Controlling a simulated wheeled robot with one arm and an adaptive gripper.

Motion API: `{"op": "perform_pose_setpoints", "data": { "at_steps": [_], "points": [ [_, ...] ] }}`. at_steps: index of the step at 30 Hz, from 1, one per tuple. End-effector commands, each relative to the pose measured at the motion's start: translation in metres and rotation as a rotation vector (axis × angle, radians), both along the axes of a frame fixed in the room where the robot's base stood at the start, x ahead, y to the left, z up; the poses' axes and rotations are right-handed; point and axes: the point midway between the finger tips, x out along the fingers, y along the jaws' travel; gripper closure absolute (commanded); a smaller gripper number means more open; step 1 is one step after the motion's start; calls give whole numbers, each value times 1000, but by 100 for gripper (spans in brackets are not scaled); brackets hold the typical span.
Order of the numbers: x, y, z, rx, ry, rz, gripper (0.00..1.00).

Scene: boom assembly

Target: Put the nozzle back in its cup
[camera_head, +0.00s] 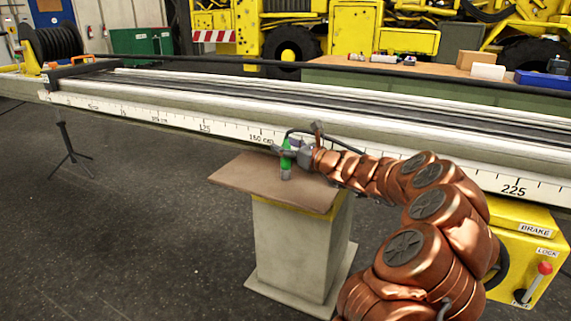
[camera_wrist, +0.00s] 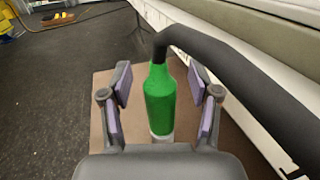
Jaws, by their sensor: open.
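The green nozzle (camera_wrist: 160,98) stands upright on the brown top of a pedestal, with a black hose (camera_wrist: 225,68) curving from its upper end to the right. It also shows in the head view (camera_head: 286,158). A short pale grey piece (camera_wrist: 162,138) shows at its lower end; I cannot tell whether this is the cup or part of the nozzle. My gripper (camera_wrist: 162,88) is open, with one purple-padded finger on each side of the nozzle and visible gaps between. In the head view, my gripper (camera_head: 290,150) is at the nozzle over the pedestal.
The pedestal's brown top (camera_head: 240,178) is bare at the left. The long boom with a scale (camera_head: 200,127) runs close behind it. A yellow brake box (camera_head: 525,240) stands at the right. A black tripod (camera_head: 68,150) stands at the left; the floor between is clear.

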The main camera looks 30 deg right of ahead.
Motion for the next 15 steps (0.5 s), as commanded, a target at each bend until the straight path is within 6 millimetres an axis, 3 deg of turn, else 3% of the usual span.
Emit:
{"op": "perform_pose_setpoints", "data": {
  "at_steps": [7,15],
  "points": [
    [1,1,1,0,0,0,38],
    [1,1,1,-1,0,1,66]
  ]
}}
